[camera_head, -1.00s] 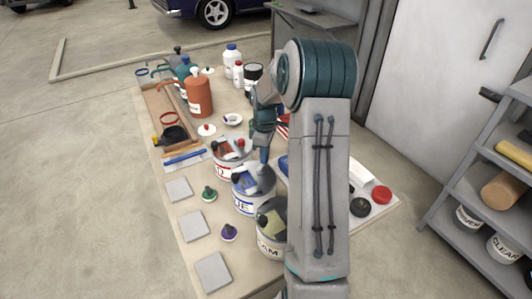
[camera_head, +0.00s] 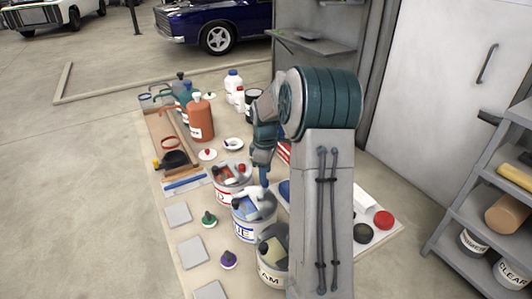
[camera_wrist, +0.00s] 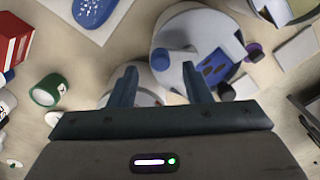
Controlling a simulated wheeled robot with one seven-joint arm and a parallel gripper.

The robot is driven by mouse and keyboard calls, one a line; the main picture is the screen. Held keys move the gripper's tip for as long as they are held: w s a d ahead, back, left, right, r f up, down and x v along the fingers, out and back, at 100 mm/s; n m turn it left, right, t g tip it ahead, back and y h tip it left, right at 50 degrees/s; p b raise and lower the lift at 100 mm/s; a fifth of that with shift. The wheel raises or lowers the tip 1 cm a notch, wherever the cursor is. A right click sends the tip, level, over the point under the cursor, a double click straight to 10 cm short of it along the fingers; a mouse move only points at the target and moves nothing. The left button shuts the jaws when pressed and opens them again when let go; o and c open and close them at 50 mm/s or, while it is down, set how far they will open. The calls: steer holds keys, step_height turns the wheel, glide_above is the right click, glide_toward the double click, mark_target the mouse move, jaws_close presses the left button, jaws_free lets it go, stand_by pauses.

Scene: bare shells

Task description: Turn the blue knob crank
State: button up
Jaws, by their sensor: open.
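A bucket with blue lettering (camera_head: 242,229) stands on the mat in the head view, with a white-and-blue item (camera_head: 246,207) in its top. In the wrist view a round white top (camera_wrist: 188,28) bears a blue cylindrical knob (camera_wrist: 160,60) at its left side, which looks like the crank's knob. My gripper (camera_wrist: 160,80) is open, and the knob shows in the gap between its fingers. I cannot tell how far beyond the fingertips it lies. In the head view my gripper (camera_head: 264,180) points down over the blue-lettered bucket, and my arm hides part of the area behind it.
Bottles (camera_head: 200,120) stand farther back. Small green (camera_head: 208,218) and purple (camera_head: 229,259) knobs lie left. A shelf (camera_head: 478,205) stands at right. Floor at left is clear.

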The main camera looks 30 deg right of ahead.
step_height(320, 180, up, 11)
steer(key=shift+b, duration=0.3)
steer(key=shift+f, duration=0.1)
steer(key=shift+c, duration=0.2)
